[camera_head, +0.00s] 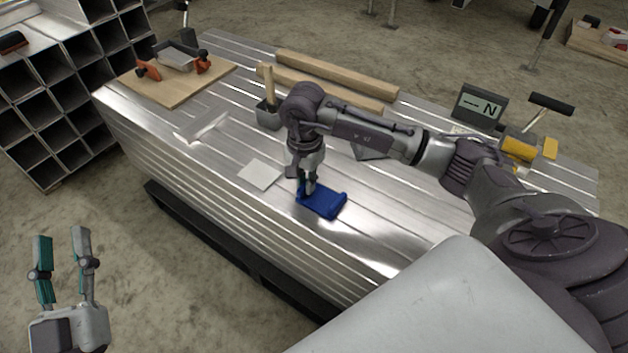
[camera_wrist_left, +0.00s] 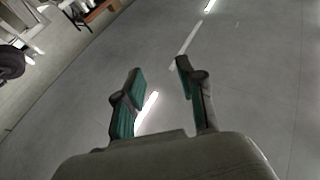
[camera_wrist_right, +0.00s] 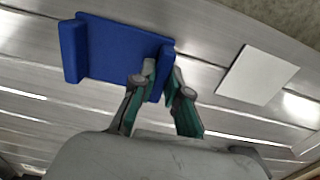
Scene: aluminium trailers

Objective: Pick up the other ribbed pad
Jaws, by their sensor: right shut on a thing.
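A blue pad (camera_head: 323,201) with a raised lip at each end lies on the aluminium deck; I take it for the ribbed pad, though I cannot make out ribs. My right gripper (camera_head: 308,190) points down at its left end. In the right wrist view the pad (camera_wrist_right: 115,48) spans the upper left, and my right gripper (camera_wrist_right: 161,76) is shut on its near lip. The pad appears to rest on the deck. My left gripper (camera_head: 63,234) is open and empty, off to the left over the floor. The left wrist view shows its fingers (camera_wrist_left: 159,75) apart with nothing between.
A flat white square (camera_head: 259,175) lies just left of the pad, also in the right wrist view (camera_wrist_right: 256,75). Behind are a grey box with a wooden handle (camera_head: 269,112), timber beams (camera_head: 340,75) and a board with clamps (camera_head: 190,85). Bare deck lies in front.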

